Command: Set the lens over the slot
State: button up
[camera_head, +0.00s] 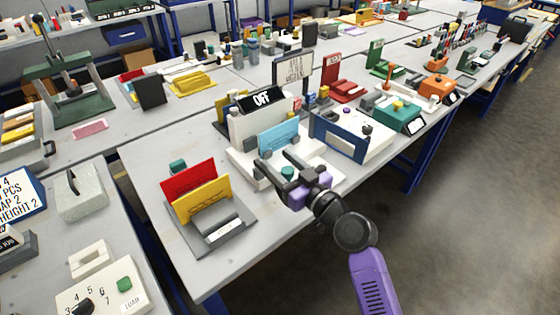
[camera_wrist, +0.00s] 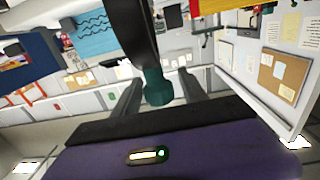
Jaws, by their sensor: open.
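A small teal knob (camera_head: 287,173) shows between or just beyond my fingers. In the wrist view a teal piece (camera_wrist: 157,88) on a dark stem appears between the two fingers; I cannot tell whether they touch it. The light-blue plate with dark wavy lines also shows in the wrist view (camera_wrist: 95,34). I cannot make out which piece is the lens, and no slot is clearly visible.
A grey holder (camera_head: 214,222) with a red plate (camera_head: 189,178) and a yellow plate (camera_head: 203,200) stands left of my gripper. A white and blue device (camera_head: 337,135) stands to the right. The bench front edge is close, with bare tabletop near the holder.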

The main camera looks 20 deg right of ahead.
grip_shut()
dwell(1.4)
